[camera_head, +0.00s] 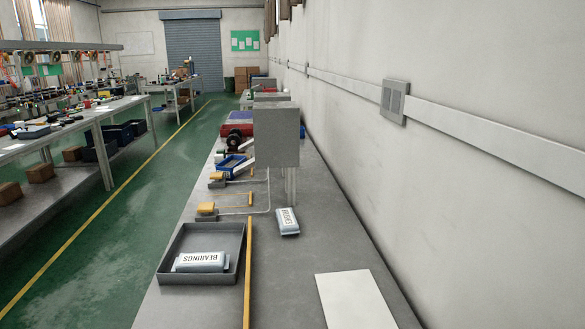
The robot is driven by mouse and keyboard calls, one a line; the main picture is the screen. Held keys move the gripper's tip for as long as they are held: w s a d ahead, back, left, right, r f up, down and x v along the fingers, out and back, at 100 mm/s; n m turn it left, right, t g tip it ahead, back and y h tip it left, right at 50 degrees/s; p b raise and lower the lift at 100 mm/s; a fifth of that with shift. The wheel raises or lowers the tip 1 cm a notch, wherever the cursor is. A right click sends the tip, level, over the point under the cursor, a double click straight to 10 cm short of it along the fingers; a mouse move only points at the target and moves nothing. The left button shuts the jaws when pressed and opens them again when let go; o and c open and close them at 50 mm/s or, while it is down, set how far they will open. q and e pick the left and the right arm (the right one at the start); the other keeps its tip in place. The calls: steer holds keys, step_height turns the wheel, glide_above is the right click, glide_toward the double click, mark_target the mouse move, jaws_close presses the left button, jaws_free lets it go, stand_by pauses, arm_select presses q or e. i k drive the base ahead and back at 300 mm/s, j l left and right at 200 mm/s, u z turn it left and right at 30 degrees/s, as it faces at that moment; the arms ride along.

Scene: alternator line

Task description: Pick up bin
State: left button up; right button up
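A dark grey, shallow bin (168,262) sits on the near left part of the grey bench. A pale packet marked BEARINGS (200,262) lies inside it. A smaller blue bin (228,162) with items in it stands farther along the same bench. Neither of my grippers shows in the head view.
The bench (275,275) runs away along the wall. A yellow bar (247,280) lies just right of the grey bin. A second packet (287,222), a white sheet (355,300) and a grey box on a post (276,135) are to the right. An aisle is clear at left.

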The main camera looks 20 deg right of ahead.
mark_target(227, 166)
steer(key=i+j+z, duration=0.15)
steer(key=j+z, duration=0.25)
steer(key=i+j+z, duration=0.15)
steer(key=j+z, duration=0.15)
steer(key=z, duration=0.15)
steer(key=j+z, duration=0.4)
steer(key=j, duration=0.45)
steer(key=j+z, duration=0.25)
steer(key=j, duration=2.6)
